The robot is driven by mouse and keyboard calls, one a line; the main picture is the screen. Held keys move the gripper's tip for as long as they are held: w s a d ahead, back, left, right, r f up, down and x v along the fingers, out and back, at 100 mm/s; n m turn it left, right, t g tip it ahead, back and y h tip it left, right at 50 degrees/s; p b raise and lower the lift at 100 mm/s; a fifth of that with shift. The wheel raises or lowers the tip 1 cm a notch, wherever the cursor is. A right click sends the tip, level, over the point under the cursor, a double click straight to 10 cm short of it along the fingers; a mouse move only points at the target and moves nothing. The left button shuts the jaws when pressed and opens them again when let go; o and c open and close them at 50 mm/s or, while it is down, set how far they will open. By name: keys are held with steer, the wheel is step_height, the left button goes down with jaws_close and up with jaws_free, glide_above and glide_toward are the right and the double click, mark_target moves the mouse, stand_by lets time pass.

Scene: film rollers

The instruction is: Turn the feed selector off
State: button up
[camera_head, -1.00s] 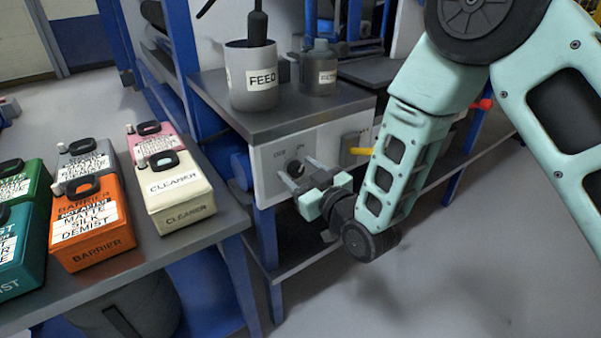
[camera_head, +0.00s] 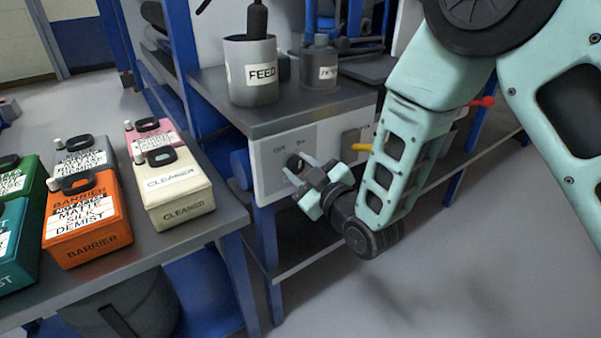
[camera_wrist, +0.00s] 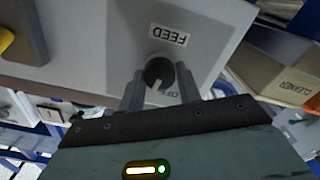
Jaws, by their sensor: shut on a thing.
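The feed selector (camera_wrist: 157,72) is a round dark knob on a pale grey panel. In the wrist view it sits between the two fingers of my gripper (camera_wrist: 160,82), which is shut on it. Its light pointer mark points down in that picture, towards the small, partly covered OFF label (camera_wrist: 171,94). A FEED plate (camera_wrist: 169,35) is beside the knob, upside down. In the head view my gripper (camera_head: 298,168) reaches the panel's front from the lower right, rolled at a slant. The knob (camera_head: 294,163) is partly hidden there, below small OFF and ON labels.
A grey FEED pot (camera_head: 251,90) and a smaller labelled can (camera_head: 319,75) stand on the bench above the panel. A yellow handle (camera_head: 361,147) is right of my gripper. Several labelled containers, including a cream CLEANER one (camera_head: 175,192), stand on the left table.

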steer(key=n+b, duration=0.1)
steer(key=n, duration=0.3)
steer(key=shift+f+b, duration=0.15)
steer(key=shift+b, duration=0.15)
steer(key=shift+n+b, duration=0.35)
steer(key=shift+n, duration=1.75)
steer(key=o, duration=1)
steer(key=shift+c, duration=0.2)
steer(key=shift+s, duration=0.1)
